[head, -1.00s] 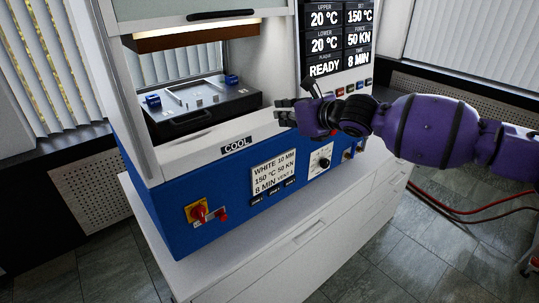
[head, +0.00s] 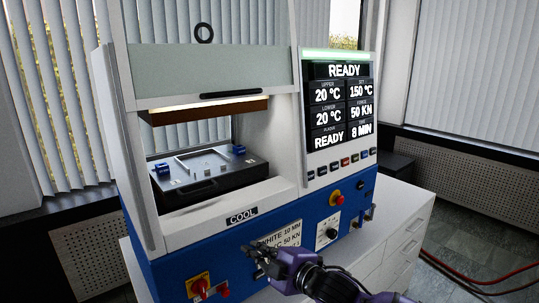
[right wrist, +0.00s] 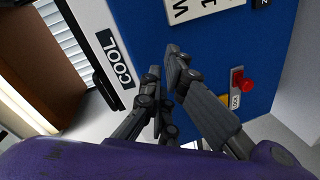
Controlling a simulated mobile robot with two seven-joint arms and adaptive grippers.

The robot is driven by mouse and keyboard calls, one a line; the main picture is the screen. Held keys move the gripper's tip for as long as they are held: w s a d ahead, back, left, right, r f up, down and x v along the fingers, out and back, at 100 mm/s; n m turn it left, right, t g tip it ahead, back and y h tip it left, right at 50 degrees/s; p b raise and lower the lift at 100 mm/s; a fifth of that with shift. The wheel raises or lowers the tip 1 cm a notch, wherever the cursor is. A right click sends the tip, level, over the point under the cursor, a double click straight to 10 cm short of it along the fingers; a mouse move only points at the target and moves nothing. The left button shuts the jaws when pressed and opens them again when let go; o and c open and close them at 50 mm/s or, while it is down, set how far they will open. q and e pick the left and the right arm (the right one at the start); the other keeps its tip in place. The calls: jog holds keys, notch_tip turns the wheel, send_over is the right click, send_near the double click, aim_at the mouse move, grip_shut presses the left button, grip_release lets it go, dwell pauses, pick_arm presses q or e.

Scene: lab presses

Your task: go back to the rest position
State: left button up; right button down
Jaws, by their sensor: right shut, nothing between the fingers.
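My right gripper (head: 262,252) is in front of the blue lower panel of the press, low in the head view, with its purple arm coming in from the bottom right. Its dark fingers are closed together and empty. They partly cover the left edge of the white text label (head: 281,238). In the right wrist view the fingers (right wrist: 172,68) point at the blue panel, beside the COOL label (right wrist: 115,60). I cannot tell how far they are from the panel. My left gripper is not in view.
The press (head: 215,72) has its chamber open, with a dark tray (head: 212,184) inside. Its display (head: 338,105) shows READY. A white cabinet (head: 405,225) stands below. Red hoses (head: 470,275) lie on the floor at right.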

jog(key=s+d+f+m+h, duration=0.3)
jog(key=s+d+f+m, duration=0.5)
jog(key=f, duration=0.4)
jog(key=s+d+f+m+h, duration=0.4)
jog(key=s+d+f+m, duration=0.35)
jog(key=s+f, duration=0.35)
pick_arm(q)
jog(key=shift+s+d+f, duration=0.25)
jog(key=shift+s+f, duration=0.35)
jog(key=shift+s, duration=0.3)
pick_arm(e)
jog(key=s+d+f+m+g+h, duration=0.1)
jog(key=s+d+f+m, duration=0.1)
jog(key=s+f, duration=0.4)
jog(key=s+d+f+m+g+h, duration=0.2)
jog(key=s+d+f, duration=0.2)
jog(key=s, duration=1)
notch_tip(320, 180, down, 2)
jog(key=shift+s+d+f+m, duration=0.15)
jog(key=shift+s+d+m, duration=0.05)
jog(key=shift+d+m, duration=0.15)
jog(key=shift+a, duration=0.1)
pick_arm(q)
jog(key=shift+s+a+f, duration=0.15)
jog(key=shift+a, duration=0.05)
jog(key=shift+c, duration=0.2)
